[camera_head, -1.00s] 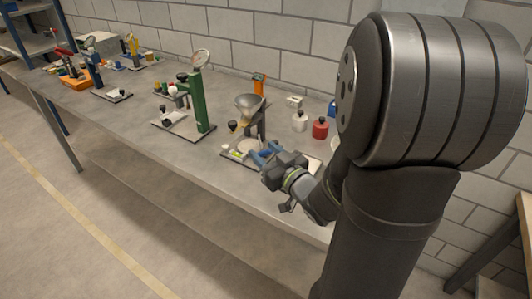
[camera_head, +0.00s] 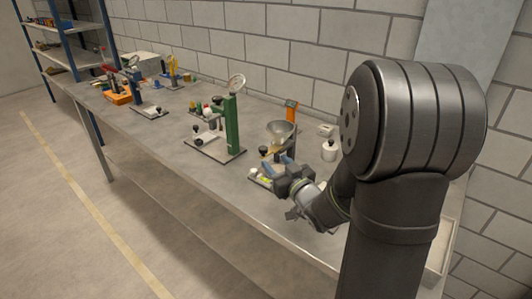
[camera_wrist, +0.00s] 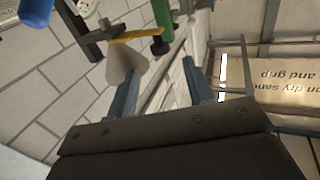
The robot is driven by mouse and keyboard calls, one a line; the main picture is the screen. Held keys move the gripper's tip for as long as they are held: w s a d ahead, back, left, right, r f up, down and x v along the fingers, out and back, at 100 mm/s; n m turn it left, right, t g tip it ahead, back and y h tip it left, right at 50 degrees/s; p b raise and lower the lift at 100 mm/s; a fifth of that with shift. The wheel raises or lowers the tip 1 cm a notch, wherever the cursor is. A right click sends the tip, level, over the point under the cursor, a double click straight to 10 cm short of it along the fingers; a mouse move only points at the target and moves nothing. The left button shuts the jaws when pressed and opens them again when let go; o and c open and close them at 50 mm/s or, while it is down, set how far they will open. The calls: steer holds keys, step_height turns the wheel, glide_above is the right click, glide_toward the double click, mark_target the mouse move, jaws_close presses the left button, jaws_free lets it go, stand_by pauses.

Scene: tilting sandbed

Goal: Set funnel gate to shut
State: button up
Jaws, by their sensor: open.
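The metal funnel (camera_head: 281,129) stands on a dark post over a small base near the front of the bench. In the wrist view a pale cone (camera_wrist: 122,64), which looks like the funnel, lies just beyond my fingers. A yellow bar (camera_wrist: 137,34) crosses near its narrow part; I cannot tell whether it is the gate or how it is set. My gripper (camera_head: 278,166) is open, with blue fingers just below and in front of the funnel. In the wrist view my gripper (camera_wrist: 163,88) shows nothing clearly held between its fingers.
A green stand (camera_head: 231,125) with a round top is left of the funnel. A white jar (camera_head: 329,150) and an orange device (camera_head: 291,110) stand behind and to the right. A brick wall (camera_head: 300,50) backs the bench. Open bench lies at the front left.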

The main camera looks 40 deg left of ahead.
mark_target(266, 152)
steer(key=x, duration=0.7)
steer(key=shift+a, duration=0.1)
jaws_close()
